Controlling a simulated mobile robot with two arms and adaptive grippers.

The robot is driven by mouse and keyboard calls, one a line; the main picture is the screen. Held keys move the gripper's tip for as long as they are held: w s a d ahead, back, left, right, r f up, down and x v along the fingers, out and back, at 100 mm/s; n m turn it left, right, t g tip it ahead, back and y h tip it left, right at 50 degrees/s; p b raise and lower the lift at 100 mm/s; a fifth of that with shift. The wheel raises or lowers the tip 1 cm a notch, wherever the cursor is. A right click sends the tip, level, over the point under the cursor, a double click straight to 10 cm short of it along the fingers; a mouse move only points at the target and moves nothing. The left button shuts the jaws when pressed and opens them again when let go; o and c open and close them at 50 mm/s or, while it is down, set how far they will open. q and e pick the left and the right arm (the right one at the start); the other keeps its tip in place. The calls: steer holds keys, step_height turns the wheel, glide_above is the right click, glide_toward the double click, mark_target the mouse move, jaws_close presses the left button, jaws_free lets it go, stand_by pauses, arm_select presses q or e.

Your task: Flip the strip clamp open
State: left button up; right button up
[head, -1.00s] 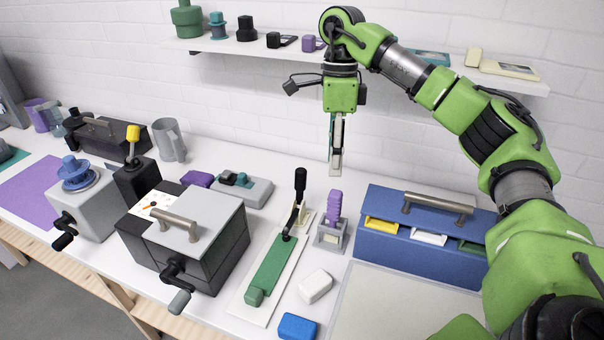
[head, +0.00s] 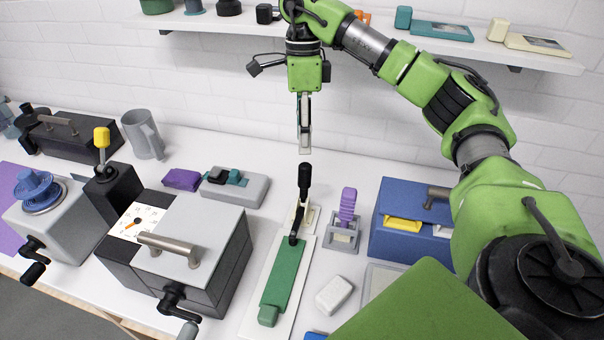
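The strip clamp is a long green bar (head: 284,276) lying flat on a white base plate (head: 258,291) on the table. Its upright lever with a black grip (head: 304,182) stands at the far end of the bar. My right gripper (head: 304,150) points straight down just above the black grip's top in the head view. Its fingers appear close together, seen nearly edge-on, so whether a gap lies between them is unclear. No contact with the grip can be made out. My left gripper is not in view.
A grey-and-black box with a crank (head: 190,240) stands left of the clamp. A purple-handled stamp (head: 347,208), a white block (head: 333,295) and a blue box (head: 400,225) stand to its right. A shelf (head: 370,40) runs along the wall behind.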

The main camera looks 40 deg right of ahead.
mark_target(303, 164)
steer(key=f, duration=0.5)
steer(key=shift+s+a+f+b, duration=0.2)
steer(key=shift+a+b, duration=0.05)
steer(key=shift+b, duration=0.15)
steer(key=f, duration=0.4)
steer(key=shift+s+a, duration=0.2)
steer(key=shift+s, duration=0.1)
steer(key=shift+f, duration=0.65)
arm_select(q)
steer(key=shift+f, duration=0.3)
arm_select(e)
jaws_close()
